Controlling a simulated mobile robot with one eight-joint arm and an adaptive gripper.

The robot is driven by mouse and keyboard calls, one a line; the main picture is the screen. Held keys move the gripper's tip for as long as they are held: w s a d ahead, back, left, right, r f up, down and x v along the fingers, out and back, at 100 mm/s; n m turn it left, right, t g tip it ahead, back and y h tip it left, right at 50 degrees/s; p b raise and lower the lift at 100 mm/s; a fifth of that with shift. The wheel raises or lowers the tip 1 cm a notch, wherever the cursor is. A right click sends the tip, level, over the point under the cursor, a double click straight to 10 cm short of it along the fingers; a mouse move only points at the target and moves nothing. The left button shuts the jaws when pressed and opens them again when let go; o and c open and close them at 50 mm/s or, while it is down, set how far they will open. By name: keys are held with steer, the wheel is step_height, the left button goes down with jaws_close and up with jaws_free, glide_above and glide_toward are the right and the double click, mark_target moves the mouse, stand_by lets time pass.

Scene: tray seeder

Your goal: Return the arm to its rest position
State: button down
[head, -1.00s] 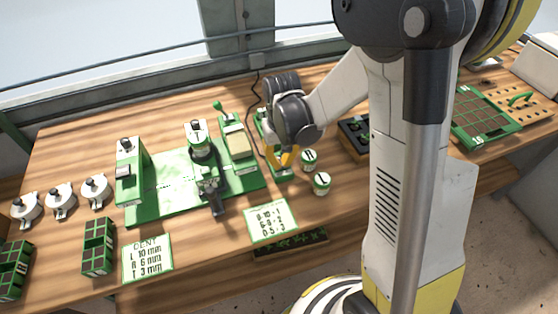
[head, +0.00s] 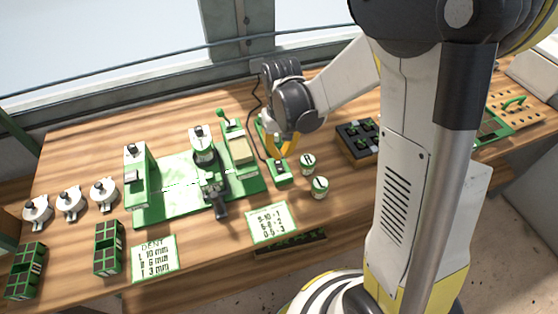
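My gripper (head: 283,147), with yellow fingers, hangs at the end of my white and dark grey arm in the head view. It is over the small green device (head: 279,172) right of the seeder. The fingertips look close above this device; whether they touch it I cannot tell. The two fingers show a gap between them, and I see nothing held there. The green tray seeder (head: 180,205) stands left of my gripper, with a white-capped cylinder (head: 202,141) and a black-handled part (head: 219,203).
Two small white-green jars (head: 320,187) stand just right of my gripper. A black tray (head: 357,141) is farther right. Number cards (head: 272,223), green cell trays (head: 108,247) and several white round pieces (head: 70,203) lie along the left and front. A window rail runs behind the table.

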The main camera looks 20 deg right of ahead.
steer(key=shift+r, duration=0.15)
stand_by(0.3)
steer(key=s+r+t+b, duration=0.4)
steer(key=s+r+t, duration=0.3)
steer(key=s+r, duration=0.5)
steer(key=shift+s+b, duration=0.3)
steer(key=shift+s, duration=0.05)
